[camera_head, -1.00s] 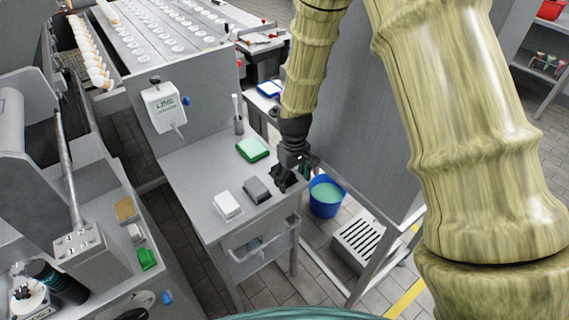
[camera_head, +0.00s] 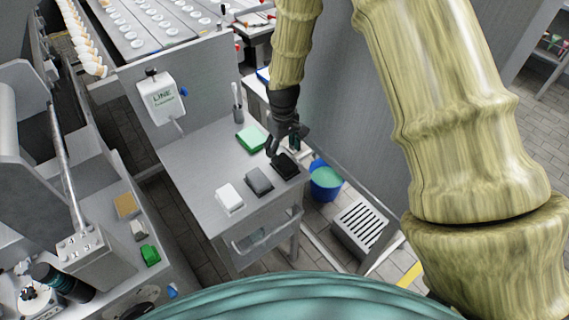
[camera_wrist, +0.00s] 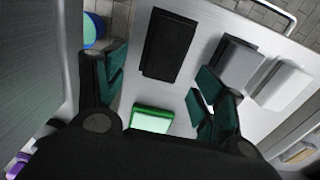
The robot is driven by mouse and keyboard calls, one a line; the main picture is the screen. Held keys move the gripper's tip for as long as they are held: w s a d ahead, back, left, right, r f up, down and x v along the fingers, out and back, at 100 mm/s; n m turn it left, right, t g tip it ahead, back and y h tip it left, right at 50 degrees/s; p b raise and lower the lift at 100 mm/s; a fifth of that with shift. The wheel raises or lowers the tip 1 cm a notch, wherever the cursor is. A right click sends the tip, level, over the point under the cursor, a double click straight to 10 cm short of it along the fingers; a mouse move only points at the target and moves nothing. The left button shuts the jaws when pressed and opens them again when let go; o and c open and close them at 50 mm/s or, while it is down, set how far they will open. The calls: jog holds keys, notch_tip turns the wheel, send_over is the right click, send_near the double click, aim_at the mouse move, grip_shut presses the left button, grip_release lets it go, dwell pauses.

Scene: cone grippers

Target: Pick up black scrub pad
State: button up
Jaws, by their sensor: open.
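The black scrub pad (camera_head: 285,166) lies on the grey metal table near its right edge. It is the rightmost of a row with a grey pad (camera_head: 259,181) and a white pad (camera_head: 229,198). My gripper (camera_head: 286,150) is open and just above the black pad's far side. In the wrist view the black pad (camera_wrist: 171,46) lies ahead of my gripper (camera_wrist: 160,92), between the lines of its two spread fingers. The right finger is near the grey pad (camera_wrist: 233,66). Nothing is between the fingertips.
A green pad (camera_head: 251,138) lies behind the row, and also shows in the wrist view (camera_wrist: 152,119). A blue bucket (camera_head: 325,182) stands right of the table. A dispenser (camera_head: 162,98) hangs on the back panel. The table's left part is clear.

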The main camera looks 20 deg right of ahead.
aim_at(282, 159)
jog(key=shift+a+f+p, duration=0.2)
jog(key=shift+f+p, duration=0.75)
jog(key=shift+f, duration=0.5)
jog(key=shift+f+p, duration=0.3)
jog(key=shift+f, duration=0.9)
jog(key=c, duration=0.9)
